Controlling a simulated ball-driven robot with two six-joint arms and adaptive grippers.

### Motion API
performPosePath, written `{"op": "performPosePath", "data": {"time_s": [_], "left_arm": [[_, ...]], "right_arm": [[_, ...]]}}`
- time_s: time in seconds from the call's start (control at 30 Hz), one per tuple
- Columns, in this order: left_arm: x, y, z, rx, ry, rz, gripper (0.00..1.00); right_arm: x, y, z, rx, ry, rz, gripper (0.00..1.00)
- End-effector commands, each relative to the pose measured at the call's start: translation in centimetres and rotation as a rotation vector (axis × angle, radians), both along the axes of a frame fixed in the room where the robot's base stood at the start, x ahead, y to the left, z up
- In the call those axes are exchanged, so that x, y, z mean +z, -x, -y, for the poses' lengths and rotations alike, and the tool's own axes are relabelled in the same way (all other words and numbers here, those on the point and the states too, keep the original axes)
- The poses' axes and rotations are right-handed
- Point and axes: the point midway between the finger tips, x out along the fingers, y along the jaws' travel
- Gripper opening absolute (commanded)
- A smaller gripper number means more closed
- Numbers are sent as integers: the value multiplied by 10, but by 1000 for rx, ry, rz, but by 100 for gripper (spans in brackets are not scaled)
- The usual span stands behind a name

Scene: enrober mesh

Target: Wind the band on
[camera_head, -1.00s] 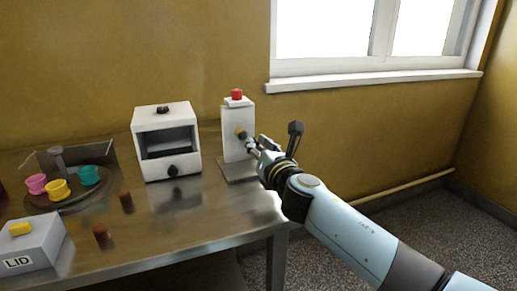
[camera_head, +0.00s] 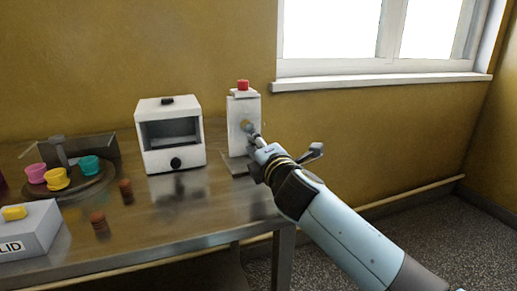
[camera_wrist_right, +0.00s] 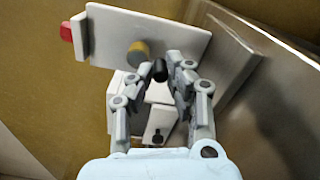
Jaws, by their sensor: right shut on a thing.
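A white upright post (camera_head: 238,108) with a red button (camera_head: 243,86) on top stands near the table's right end. A yellow-grey round hub (camera_head: 247,126) sits on its face; in the right wrist view the hub (camera_wrist_right: 138,54) juts from the white plate (camera_wrist_right: 165,32). My right gripper (camera_head: 256,137) is at the post, in front of the hub. In the right wrist view its fingers are shut on a small black handle (camera_wrist_right: 160,70) beside the hub. Any link between handle and hub is hard to make out. No band is clearly visible. My left gripper is out of view.
A white open-fronted box (camera_head: 170,107) with a black knob stands left of the post. A round tray (camera_head: 87,192) with pink, yellow and teal cups, brown pieces (camera_head: 126,191) and a box marked LID (camera_head: 35,232) lie farther left. The table's front right is clear.

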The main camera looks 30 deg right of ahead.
Motion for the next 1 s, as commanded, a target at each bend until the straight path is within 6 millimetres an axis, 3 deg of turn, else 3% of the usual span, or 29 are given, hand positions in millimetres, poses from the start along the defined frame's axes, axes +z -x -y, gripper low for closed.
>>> {"op": "performPosePath", "data": {"time_s": [0.5,1.0], "left_arm": [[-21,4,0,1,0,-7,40],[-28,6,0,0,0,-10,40]], "right_arm": [[-4,-2,-12,-2,-436,98,0],[-1,-3,-17,-3,-619,140,0]]}}
